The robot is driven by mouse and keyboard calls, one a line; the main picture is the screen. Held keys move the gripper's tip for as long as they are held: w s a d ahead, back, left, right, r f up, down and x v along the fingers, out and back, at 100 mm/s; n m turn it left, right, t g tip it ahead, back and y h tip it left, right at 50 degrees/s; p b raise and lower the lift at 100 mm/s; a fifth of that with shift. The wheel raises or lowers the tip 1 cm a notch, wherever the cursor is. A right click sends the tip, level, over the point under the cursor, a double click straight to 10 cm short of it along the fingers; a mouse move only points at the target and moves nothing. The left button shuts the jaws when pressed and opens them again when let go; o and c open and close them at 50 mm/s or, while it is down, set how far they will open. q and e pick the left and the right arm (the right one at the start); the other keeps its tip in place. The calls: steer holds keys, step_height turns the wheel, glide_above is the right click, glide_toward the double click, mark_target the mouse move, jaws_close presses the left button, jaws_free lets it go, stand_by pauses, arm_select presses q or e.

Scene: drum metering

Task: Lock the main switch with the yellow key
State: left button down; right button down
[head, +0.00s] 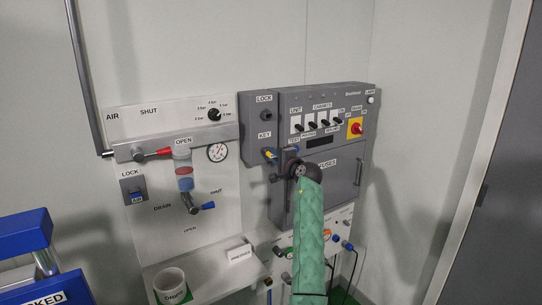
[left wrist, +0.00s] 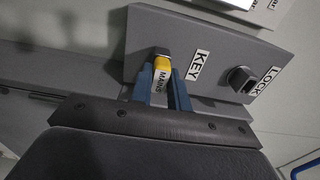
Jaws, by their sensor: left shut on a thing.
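The yellow key (head: 269,153) is at the KEY spot of the grey lock panel (head: 253,128). In the left wrist view the yellow key (left wrist: 162,64) has a white MAINS tag, and its far end meets a dark fitting on the panel. I cannot tell how deep it sits. My left gripper (left wrist: 162,88) is shut on the key, one blue finger on each side. The LOCK cylinder (head: 266,115) is above the key; it also shows in the left wrist view (left wrist: 240,78), to the right. The red and yellow main switch (head: 355,128) is on the box's right side. My right gripper is out of view.
The fuses door (head: 335,172) is partly behind my left arm. The air panel (head: 150,225) with red and blue valve handles and a gauge (head: 217,152) is to the left. A white cup (head: 172,285) stands on the shelf below. Blue equipment (head: 28,236) is at lower left.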

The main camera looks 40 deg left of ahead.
mark_target(274, 156)
arm_select(q)
steer(key=shift+s+d, duration=0.1)
steer(key=shift+d, duration=0.15)
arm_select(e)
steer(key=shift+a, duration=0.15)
arm_select(q)
steer(key=shift+s+d, duration=0.2)
steer(key=shift+d, duration=0.3)
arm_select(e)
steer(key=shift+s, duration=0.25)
arm_select(q)
steer(key=shift+s+d, duration=0.1)
steer(key=shift+d, duration=0.2)
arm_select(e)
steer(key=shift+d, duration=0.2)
arm_select(q)
steer(key=shift+s+d, duration=0.1)
steer(key=shift+d, duration=0.05)
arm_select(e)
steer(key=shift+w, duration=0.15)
arm_select(q)
steer(key=shift+s+d, duration=0.15)
steer(key=shift+d, duration=0.2)
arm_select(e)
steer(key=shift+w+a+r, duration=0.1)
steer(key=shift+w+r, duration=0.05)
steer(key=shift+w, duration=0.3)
arm_select(q)
steer(key=shift+d, duration=0.1)
steer(key=shift+s+d, duration=0.1)
